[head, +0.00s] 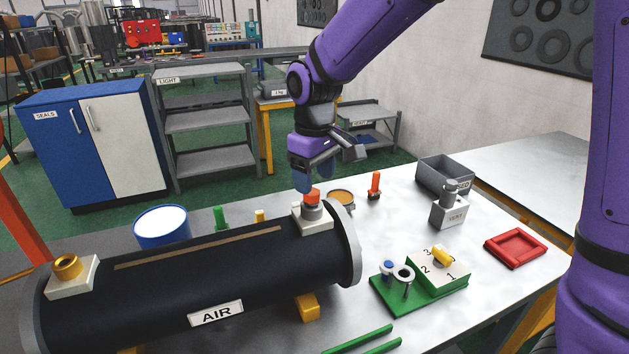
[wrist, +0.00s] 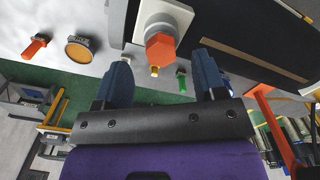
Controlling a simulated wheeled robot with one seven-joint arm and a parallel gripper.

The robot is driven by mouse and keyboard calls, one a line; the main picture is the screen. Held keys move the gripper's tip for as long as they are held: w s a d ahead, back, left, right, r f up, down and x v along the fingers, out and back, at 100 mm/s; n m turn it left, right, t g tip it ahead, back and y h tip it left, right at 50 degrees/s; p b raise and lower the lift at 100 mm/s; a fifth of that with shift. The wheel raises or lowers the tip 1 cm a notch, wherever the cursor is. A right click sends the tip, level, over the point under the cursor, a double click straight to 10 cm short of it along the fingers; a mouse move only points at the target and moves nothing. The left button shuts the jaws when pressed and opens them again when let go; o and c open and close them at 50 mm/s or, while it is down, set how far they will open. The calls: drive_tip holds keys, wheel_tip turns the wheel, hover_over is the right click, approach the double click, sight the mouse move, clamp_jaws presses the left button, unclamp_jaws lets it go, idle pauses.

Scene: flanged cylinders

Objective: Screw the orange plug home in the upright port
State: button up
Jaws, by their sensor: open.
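The orange plug (head: 312,196) has a hexagonal head and stands upright in the grey collar of the upright port (head: 313,212), on a white block at the right end of the black AIR cylinder. I cannot tell how deep it sits. In the wrist view the orange plug (wrist: 160,47) shows its hex face, with the grey port (wrist: 158,21) behind it. My gripper (head: 313,178) is just above the plug, pointing down. Its blue fingers are apart in the wrist view (wrist: 160,66), one to each side of the plug, with nothing held between them.
A brass port (head: 68,266) tops the cylinder's left end. Another orange-red piece (head: 375,187) stands on the table, beside a tan round dish (head: 341,197). A green fixture (head: 419,287), red tray (head: 515,248) and grey bin (head: 444,175) are at right. The wall is behind.

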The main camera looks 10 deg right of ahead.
sight(318, 193)
drive_tip(key=shift+r, duration=1.6)
drive_tip(key=shift+s+d+r, duration=0.15)
drive_tip(key=shift+d+r, duration=0.15)
drive_tip(key=s+d+r+m+t, duration=0.2)
drive_tip(key=s+d+r+m, duration=0.2)
drive_tip(key=s+d+r, duration=0.6)
drive_tip(key=s+d+f+m+t, duration=0.1)
drive_tip(key=s+d+m+t, duration=0.2)
drive_tip(key=s+d, duration=0.6)
drive_tip(key=s+m, duration=0.1)
drive_tip(key=s, duration=0.3)
drive_tip(key=shift+d, duration=0.15)
drive_tip(key=shift+w+f, duration=0.1)
drive_tip(key=shift+c, duration=0.4)
